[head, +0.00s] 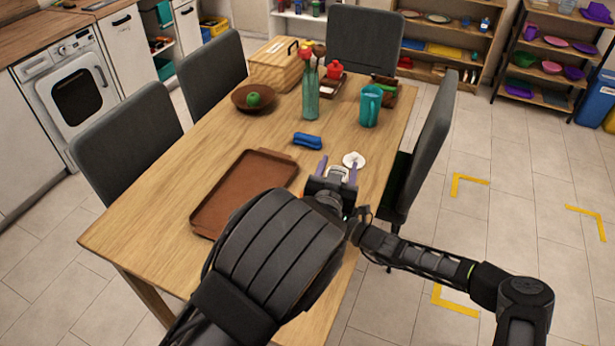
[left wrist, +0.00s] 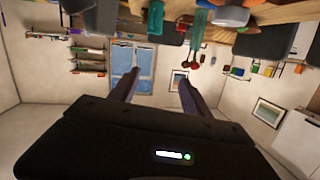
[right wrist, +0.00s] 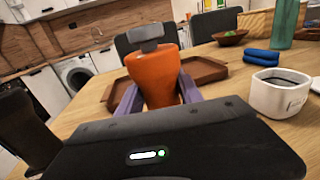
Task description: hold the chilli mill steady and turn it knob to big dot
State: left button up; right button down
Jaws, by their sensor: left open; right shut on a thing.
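The chilli mill (right wrist: 156,80) is an orange tapered body with a grey knob (right wrist: 145,35) on top, seen in the right wrist view. It looks upright. My right gripper (right wrist: 159,92) is shut on its orange body with a purple finger on each side. In the head view the mill is mostly hidden behind my left gripper (head: 337,168), whose purple fingers are spread apart above the table's right side. The left wrist view shows the left fingers (left wrist: 157,86) open with nothing between them. I cannot tell where the knob's dots are.
On the wooden table (head: 165,200) a brown tray (head: 240,192) lies left of the grippers. A white pot (right wrist: 278,95) and a blue folded thing (head: 307,140) are close by. A green bottle (head: 311,100), teal jug (head: 370,108) and bowl (head: 242,103) stand farther back. Chairs surround the table.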

pick_arm(q)
jog(key=s+d+f+m+g+h, duration=0.1)
jog(key=s+d+f+m+g, duration=0.2)
jog(key=s+d+m+g, duration=0.7)
jog(key=w+a+f+m+t+y, duration=0.1)
jog(key=a+f+m+t+y, duration=0.1)
jog(key=a+m+t+y, duration=0.3)
jog(key=w+a+f+m+t+y, duration=0.1)
jog(key=a+f+m+t+y, duration=0.2)
jog(key=m, duration=1)
jog(key=shift+w+a+f+t+y, duration=0.3)
jog(key=shift+a+t+y, duration=1.15)
jog(key=shift+a, duration=1.2)
jog(key=x, duration=1.2)
